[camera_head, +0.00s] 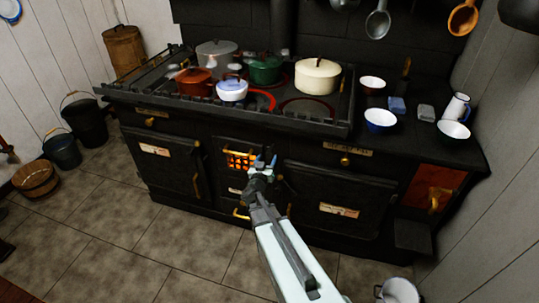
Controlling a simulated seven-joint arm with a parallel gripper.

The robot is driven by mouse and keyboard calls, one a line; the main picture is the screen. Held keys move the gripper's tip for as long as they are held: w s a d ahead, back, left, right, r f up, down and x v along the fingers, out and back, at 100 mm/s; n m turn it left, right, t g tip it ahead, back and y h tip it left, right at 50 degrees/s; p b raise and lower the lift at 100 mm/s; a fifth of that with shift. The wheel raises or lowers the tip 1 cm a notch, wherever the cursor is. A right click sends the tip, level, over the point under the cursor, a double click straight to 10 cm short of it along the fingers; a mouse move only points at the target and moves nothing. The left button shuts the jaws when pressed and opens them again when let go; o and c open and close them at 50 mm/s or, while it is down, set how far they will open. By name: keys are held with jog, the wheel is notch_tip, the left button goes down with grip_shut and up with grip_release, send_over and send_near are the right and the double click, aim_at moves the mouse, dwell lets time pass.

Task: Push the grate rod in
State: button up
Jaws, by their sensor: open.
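The black stove (230,120) fills the middle of the view. An orange-glowing fire grate (239,160) shows in its front, left of my gripper. My gripper (265,162) is open and appears empty, pointing at the stove front just right of the glowing bars. Whether it touches anything I cannot tell. A brass knob (345,161) sits under a label plate at the right, and another brass knob (150,122) sits at the upper left. A brass handle (240,213) shows low, below the grate. I cannot tell which of these is the grate rod; my arm hides part of the front.
Several pots, including a cream pot (317,77), stand on the stove top, with a red-glowing ring (262,100). Bowls and a jug (456,107) stand at the right. Buckets (62,150) stand on the left floor, a white pail (398,291) at bottom right.

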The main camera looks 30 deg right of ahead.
aim_at(269, 155)
jog(key=shift+x, duration=1.95)
jog(key=shift+c, duration=0.4)
grip_shut()
